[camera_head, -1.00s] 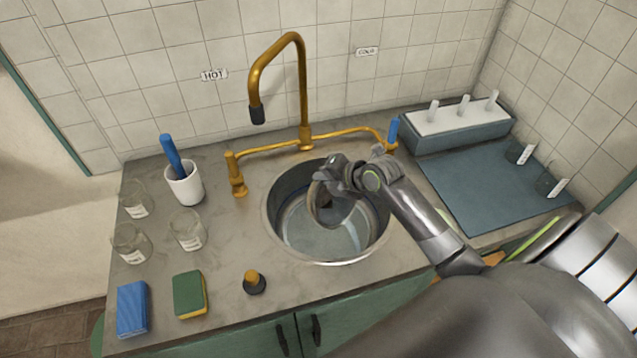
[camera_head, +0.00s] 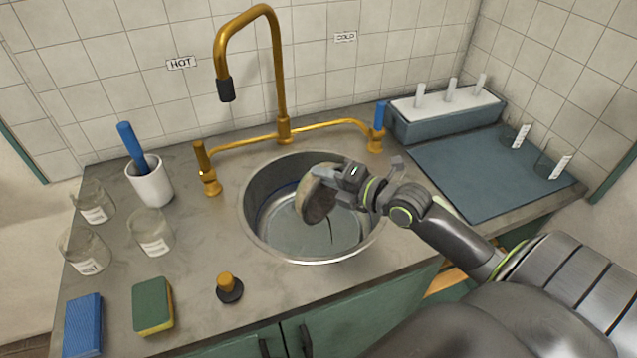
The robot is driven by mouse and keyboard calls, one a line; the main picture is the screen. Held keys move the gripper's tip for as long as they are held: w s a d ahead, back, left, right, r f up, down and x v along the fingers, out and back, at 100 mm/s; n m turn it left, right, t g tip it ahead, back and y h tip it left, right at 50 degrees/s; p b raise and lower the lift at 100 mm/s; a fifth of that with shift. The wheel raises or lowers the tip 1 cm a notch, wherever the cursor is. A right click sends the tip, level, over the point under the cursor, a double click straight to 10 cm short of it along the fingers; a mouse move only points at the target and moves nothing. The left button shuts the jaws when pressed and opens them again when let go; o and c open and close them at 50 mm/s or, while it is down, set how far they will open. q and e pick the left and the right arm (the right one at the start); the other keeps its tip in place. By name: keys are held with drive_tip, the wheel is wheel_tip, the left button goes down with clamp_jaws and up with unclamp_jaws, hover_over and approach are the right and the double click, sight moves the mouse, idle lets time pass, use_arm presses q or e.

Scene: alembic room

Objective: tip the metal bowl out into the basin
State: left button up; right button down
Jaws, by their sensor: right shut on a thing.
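The metal bowl (camera_head: 316,194) is tipped steeply onto its side over the round steel basin (camera_head: 262,243). My right gripper (camera_head: 345,185) is shut on the bowl at its right side and holds it above the basin floor. A thin dark streak shows below the bowl, over the basin floor. The inside of the bowl is mostly hidden, so I cannot tell what is in it. My left gripper is not in view.
A brass faucet (camera_head: 279,80) rises behind the basin. Glass beakers (camera_head: 151,233), a white cup with a blue-handled brush (camera_head: 151,184), a sponge (camera_head: 153,306), a blue cloth (camera_head: 83,325) and a stopper (camera_head: 229,288) stand left. A blue mat (camera_head: 485,175) and a rack (camera_head: 446,116) lie right.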

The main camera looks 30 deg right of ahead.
drive_tip(key=shift+s+d+f+t+y+b, duration=0.1)
drive_tip(key=shift+s+d+t+y+b, duration=0.1)
drive_tip(key=shift+s+t+b, duration=0.6)
drive_tip(key=shift+s+d+f+t+y+b, duration=0.2)
drive_tip(key=shift+s+t+b, duration=0.35)
drive_tip(key=shift+b, duration=0.45)
drive_tip(key=shift+s+d+f+t+y+b, duration=0.1)
drive_tip(key=shift+s+d+t+y+b, duration=0.1)
drive_tip(key=shift+s+t+b, duration=0.5)
